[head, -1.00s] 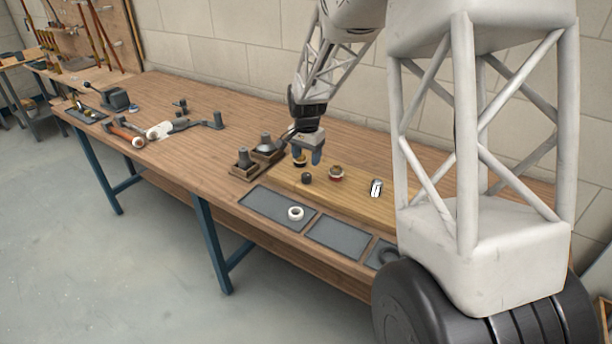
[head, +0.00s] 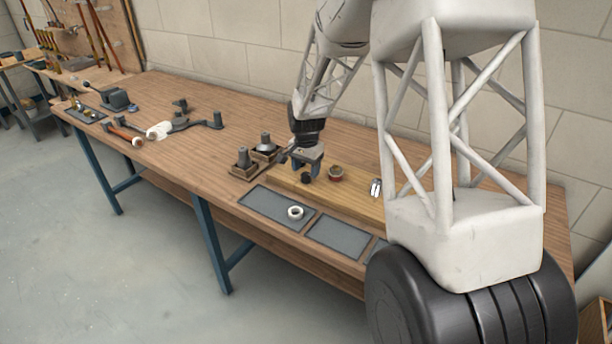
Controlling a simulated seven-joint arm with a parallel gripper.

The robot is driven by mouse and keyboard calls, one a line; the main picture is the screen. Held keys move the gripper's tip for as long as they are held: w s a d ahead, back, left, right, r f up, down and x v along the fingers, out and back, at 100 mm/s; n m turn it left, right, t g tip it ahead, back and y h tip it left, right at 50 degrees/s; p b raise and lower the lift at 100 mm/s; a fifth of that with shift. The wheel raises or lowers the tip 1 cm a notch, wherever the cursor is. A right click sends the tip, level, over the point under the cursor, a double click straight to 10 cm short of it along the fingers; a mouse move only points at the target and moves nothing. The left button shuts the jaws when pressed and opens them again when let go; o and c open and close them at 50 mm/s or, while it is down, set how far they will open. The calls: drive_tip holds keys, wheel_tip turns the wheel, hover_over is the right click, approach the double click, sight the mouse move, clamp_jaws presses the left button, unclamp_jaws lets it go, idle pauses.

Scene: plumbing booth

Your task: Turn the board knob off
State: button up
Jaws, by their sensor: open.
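The light wooden board (head: 350,199) lies on the workbench and carries several small fittings. A small dark knob-like piece (head: 306,178) sits near its left end. A round reddish-brown and brass piece (head: 336,173) sits to the right of it, and a silver piece (head: 375,188) stands further right. I cannot tell which of these is the board knob. My gripper (head: 303,171) is open, pointing down over the left end of the board, its fingers just behind or around the dark piece. Contact cannot be told. A brass-and-dark fitting there is hidden behind the gripper.
Two dark fittings on wooden blocks (head: 243,170) stand close to the left of my gripper. A grey mat (head: 262,203) with a white ring (head: 295,212) lies in front, beside another grey mat (head: 338,238). Tools and pipe parts (head: 180,125) lie further left.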

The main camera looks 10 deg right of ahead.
sight(306, 174)
drive_tip(key=shift+f, duration=1.5)
drive_tip(key=c, duration=0.9)
